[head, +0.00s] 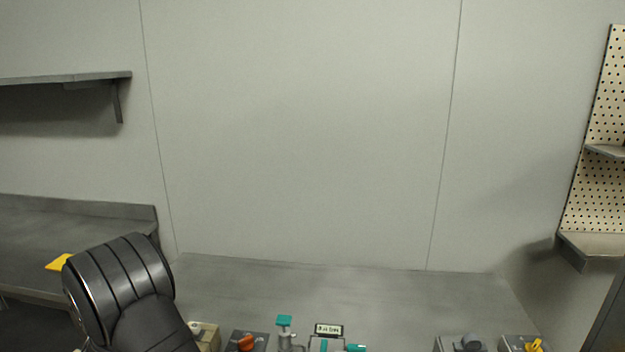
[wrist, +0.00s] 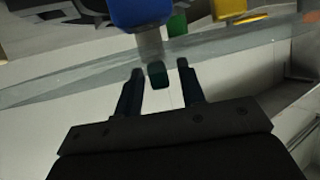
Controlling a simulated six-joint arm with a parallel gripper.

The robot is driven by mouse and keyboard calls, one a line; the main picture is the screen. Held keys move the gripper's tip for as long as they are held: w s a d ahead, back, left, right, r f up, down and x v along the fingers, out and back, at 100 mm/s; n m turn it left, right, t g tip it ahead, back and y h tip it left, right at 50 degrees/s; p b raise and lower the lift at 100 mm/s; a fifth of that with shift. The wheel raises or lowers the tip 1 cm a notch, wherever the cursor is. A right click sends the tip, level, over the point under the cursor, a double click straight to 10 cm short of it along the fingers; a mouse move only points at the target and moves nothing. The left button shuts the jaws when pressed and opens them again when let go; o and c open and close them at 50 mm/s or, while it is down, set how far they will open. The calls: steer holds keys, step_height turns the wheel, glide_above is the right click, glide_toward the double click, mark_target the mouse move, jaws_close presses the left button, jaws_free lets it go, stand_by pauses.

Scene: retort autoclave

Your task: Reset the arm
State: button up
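My gripper (wrist: 160,68) shows in the wrist view with its two dark fingers apart. No object touches both fingers. A dark green block (wrist: 158,76) on a short grey stem shows in the gap between the fingertips; I cannot tell how far beyond them it is. A blue rounded part (wrist: 143,14) is above it in the picture. In the head view a black link of my arm stands at the lower left, and my gripper is outside that view.
A shelf (head: 65,78) is at left, a pegboard (head: 606,125) at right. The bench's middle (head: 330,285) is clear.

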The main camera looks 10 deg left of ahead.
steer(key=shift+n+g+y, duration=1.2)
steer(key=shift+n+y, duration=0.6)
steer(key=shift+n+g+y, duration=1.3)
steer(key=shift+n+g, duration=0.5)
steer(key=shift+n, duration=0.1)
steer(key=shift+r, duration=0.15)
steer(key=shift+w+a+r+m+t, duration=0.1)
steer(key=shift+a+r+m+t, duration=0.25)
steer(key=shift+r+m, duration=0.15)
steer(key=s+r+t, duration=0.1)
steer(key=s+r, duration=0.1)
steer(key=s+a+r+m+t, duration=0.1)
steer(key=s+r, duration=0.1)
steer(key=shift+s+a+r+m, duration=0.1)
steer(key=shift+s+a+m, duration=0.1)
steer(key=shift+m, duration=0.1)
steer(key=s+d+r+m+t+h, duration=0.1)
steer(key=s+d+m+t+h, duration=0.35)
steer(key=s+d+h, duration=0.4)
steer(key=shift+m+g+y, duration=0.45)
steer(key=shift+g+y, duration=0.05)
steer(key=shift+y, duration=0.35)
steer(key=x, duration=1.5)
steer(key=shift+a+f, duration=0.3)
steer(key=shift+a, duration=0.1)
